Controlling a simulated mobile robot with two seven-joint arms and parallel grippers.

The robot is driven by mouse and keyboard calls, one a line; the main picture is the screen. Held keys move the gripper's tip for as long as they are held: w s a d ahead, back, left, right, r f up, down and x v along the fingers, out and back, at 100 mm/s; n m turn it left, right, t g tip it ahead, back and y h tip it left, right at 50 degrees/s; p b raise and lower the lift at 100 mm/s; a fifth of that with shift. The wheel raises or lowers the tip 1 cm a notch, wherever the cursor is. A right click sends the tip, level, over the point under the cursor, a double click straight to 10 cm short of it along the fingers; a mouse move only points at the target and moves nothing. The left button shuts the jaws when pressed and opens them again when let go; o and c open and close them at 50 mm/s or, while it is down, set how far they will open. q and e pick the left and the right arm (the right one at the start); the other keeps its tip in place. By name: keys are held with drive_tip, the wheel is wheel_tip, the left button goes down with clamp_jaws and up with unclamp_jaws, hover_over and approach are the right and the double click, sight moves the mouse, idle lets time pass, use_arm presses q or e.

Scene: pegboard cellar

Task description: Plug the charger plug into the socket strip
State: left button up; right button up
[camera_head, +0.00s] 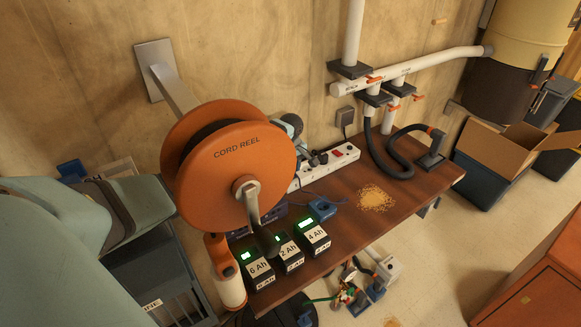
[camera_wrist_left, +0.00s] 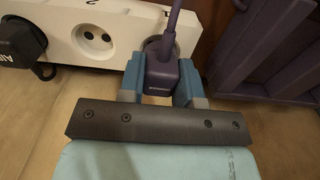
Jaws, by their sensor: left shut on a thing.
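The white socket strip (camera_head: 343,158) lies along the back of the workbench, against the wall, with a red switch. In the left wrist view the strip (camera_wrist_left: 70,46) shows round sockets across the top. My left gripper (camera_wrist_left: 160,72) is shut on the purple charger plug (camera_wrist_left: 163,82), with a blue finger on each side. The plug is upright in front of a round socket at the strip's right end and overlaps it; I cannot tell whether its pins are inside. In the head view the cord reel hides most of the left gripper and the plug. The right gripper is not in view.
A black plug (camera_wrist_left: 22,38) occupies a socket at the left. A purple slatted object (camera_wrist_left: 270,50) stands close on the right. The orange cord reel (camera_head: 222,165) blocks the head view. Several battery packs (camera_head: 288,250) stand at the bench front; sawdust (camera_head: 376,198) lies right.

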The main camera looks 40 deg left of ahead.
use_arm(q)
drive_tip(key=shift+f, duration=0.65)
idle(0.7)
drive_tip(key=shift+r+p, duration=0.1)
drive_tip(key=shift+p, duration=0.55)
idle(0.8)
drive_tip(key=o, duration=1.6)
wheel_tip(320, 180, up, 3)
drive_tip(key=p, duration=0.3)
drive_tip(key=shift+r, duration=2)
